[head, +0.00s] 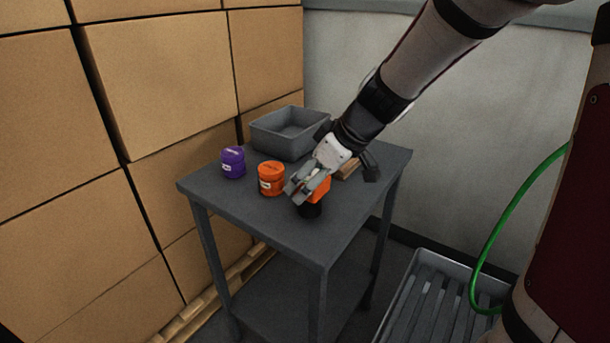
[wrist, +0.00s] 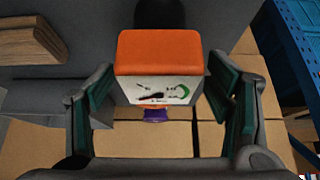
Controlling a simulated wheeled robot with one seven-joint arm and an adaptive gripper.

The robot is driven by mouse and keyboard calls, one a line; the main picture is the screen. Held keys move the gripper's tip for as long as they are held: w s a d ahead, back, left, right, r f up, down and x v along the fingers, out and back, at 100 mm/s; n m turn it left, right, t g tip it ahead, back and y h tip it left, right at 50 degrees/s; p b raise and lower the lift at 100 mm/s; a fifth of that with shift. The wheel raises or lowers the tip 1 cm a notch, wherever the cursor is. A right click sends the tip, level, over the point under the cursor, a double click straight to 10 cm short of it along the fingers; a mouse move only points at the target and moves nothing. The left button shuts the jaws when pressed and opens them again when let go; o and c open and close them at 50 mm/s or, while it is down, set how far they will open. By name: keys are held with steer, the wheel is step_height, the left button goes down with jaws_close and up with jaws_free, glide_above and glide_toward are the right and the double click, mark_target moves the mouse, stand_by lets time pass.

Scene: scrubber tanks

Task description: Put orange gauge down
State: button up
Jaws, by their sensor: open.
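The orange gauge (head: 319,191) stands on the grey table (head: 300,237) near its front right part, with its black base (head: 310,211) down on the tabletop. In the wrist view the gauge (wrist: 158,52) shows an orange top and a white dial face. My gripper (head: 300,187) is at the gauge and partly covers it in the head view. In the wrist view my gripper (wrist: 160,98) is open, one finger to each side of the gauge, with gaps between the fingers and its sides.
An orange jar (head: 271,180) and a purple jar (head: 233,162) stand left of the gauge. A grey bin (head: 285,146) is at the back of the table. Wooden blocks (head: 348,169) lie behind my gripper. Stacked cartons (head: 160,80) rise at left. The table's front is clear.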

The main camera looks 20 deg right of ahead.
steer(key=p+v, duration=0.2)
steer(key=v, duration=1)
steer(key=s+a+m+g+h, duration=0.1)
steer(key=s+a+m+g, duration=0.35)
steer(key=s, duration=0.95)
steer(key=s+f+m+h, duration=0.2)
steer(key=s+f, duration=0.1)
steer(key=s, duration=0.9)
steer(key=shift+s+d+m+h, duration=0.35)
steer(key=shift+s+h, duration=0.05)
steer(key=shift+f+t, duration=0.15)
steer(key=shift+t, duration=0.2)
step_height(320, 180, up, 15)
steer(key=t+p, duration=0.2)
steer(key=p, duration=1.1)
steer(key=shift+t, duration=0.3)
steer(key=shift+d+f, duration=0.1)
